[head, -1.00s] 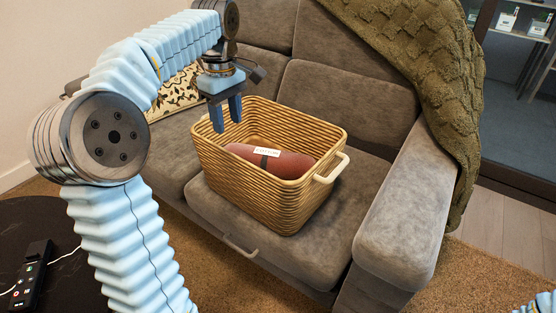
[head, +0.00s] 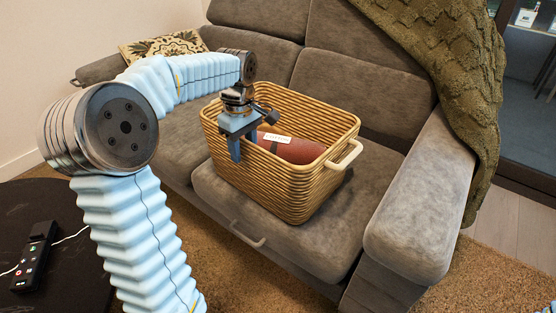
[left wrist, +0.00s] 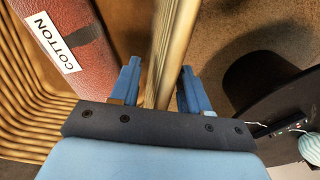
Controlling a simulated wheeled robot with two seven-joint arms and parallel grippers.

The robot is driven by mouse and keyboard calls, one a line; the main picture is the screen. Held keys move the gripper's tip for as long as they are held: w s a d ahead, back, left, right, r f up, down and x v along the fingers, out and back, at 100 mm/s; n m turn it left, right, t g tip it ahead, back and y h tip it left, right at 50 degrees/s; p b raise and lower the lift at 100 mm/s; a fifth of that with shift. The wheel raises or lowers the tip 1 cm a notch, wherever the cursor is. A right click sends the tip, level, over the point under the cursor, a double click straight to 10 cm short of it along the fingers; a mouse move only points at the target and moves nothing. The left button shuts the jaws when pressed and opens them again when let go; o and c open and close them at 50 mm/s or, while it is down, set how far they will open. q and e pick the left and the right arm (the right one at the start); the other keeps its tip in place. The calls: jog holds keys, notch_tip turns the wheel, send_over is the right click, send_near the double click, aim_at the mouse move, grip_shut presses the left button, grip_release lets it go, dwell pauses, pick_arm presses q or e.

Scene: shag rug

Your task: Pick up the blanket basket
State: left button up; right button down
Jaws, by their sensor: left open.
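The woven tan blanket basket (head: 270,190) stands upright on the grey sofa seat, with a pale handle (head: 344,155) on its right end. A rolled red blanket (head: 298,150) with a white label lies inside; the left wrist view shows the label reading "COTTON" on the blanket (left wrist: 88,45). My left gripper (head: 243,151) is open at the basket's near-left wall. In the left wrist view the basket's rim (left wrist: 165,50) passes between the two blue fingers, with gaps visible beside it.
The grey sofa (head: 425,215) has an armrest at right, close to the basket, and a green throw (head: 460,80) over its back. A patterned cushion (head: 165,45) lies at left. A dark round table (head: 50,205) with a remote (head: 33,257) is at lower left.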

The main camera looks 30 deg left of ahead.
pick_arm(q)
grip_shut()
dwell(1.4)
